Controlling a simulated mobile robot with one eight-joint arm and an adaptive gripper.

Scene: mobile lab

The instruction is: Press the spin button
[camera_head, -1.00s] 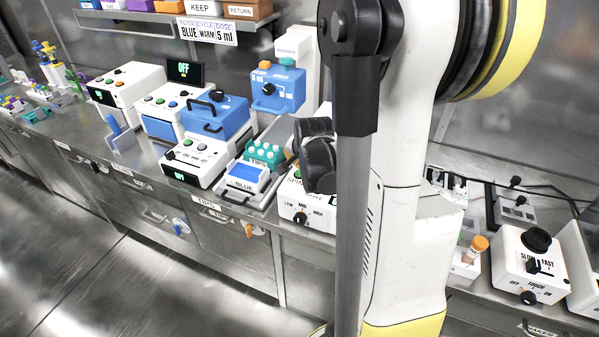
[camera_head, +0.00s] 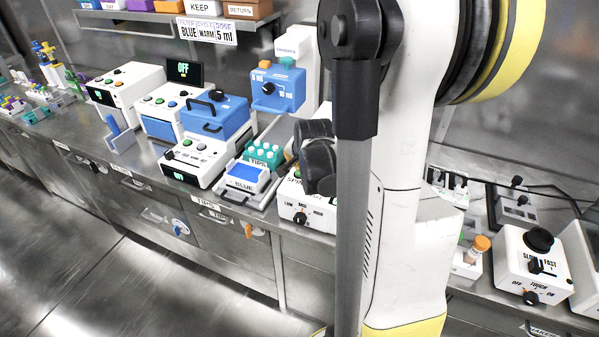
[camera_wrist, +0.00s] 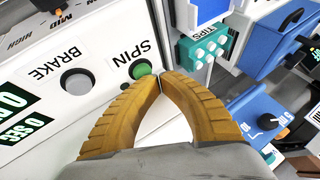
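The spin button is a round green button (camera_wrist: 141,68) under the label SPIN on a white box (camera_wrist: 60,110). A grey BRAKE button (camera_wrist: 76,81) is beside it on the same panel. My gripper (camera_wrist: 160,80) has its two yellow fingers together at the tips, with nothing seen between them. The tips are close beside the green button in the picture. I cannot tell whether they touch it.
A teal tips rack (camera_head: 264,155) and a tray marked BLUE (camera_head: 243,176) stand left of the box. A blue device with a dial (camera_head: 277,88) is behind. A SLOW/FAST device (camera_head: 532,262) is at the right. The floor in front of the counter is clear.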

